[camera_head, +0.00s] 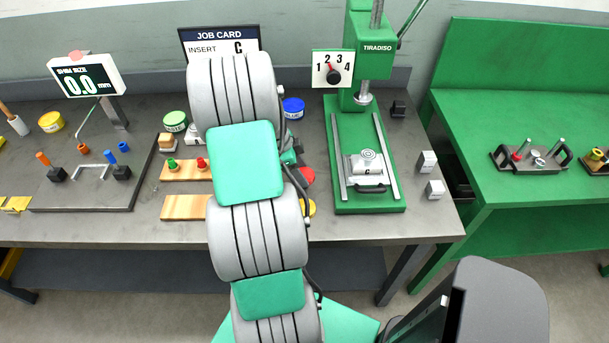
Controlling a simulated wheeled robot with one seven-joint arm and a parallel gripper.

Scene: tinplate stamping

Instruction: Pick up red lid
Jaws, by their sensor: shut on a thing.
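The red lid (308,176) shows as a small red disc just right of my arm, over the middle of the grey bench, partly hidden by the arm. My gripper (293,159) is mostly hidden behind my own arm; only a green and dark piece of it shows, right beside the red lid. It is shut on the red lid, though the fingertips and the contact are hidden. I cannot tell how high the lid is above the bench.
A green press (365,205) stands right of the lid, with a metal insert (368,165) on its bed. A blue tin (293,107), a green tin (175,121) and wooden blocks (185,206) surround my arm. White blocks (435,189) sit near the bench's right edge.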

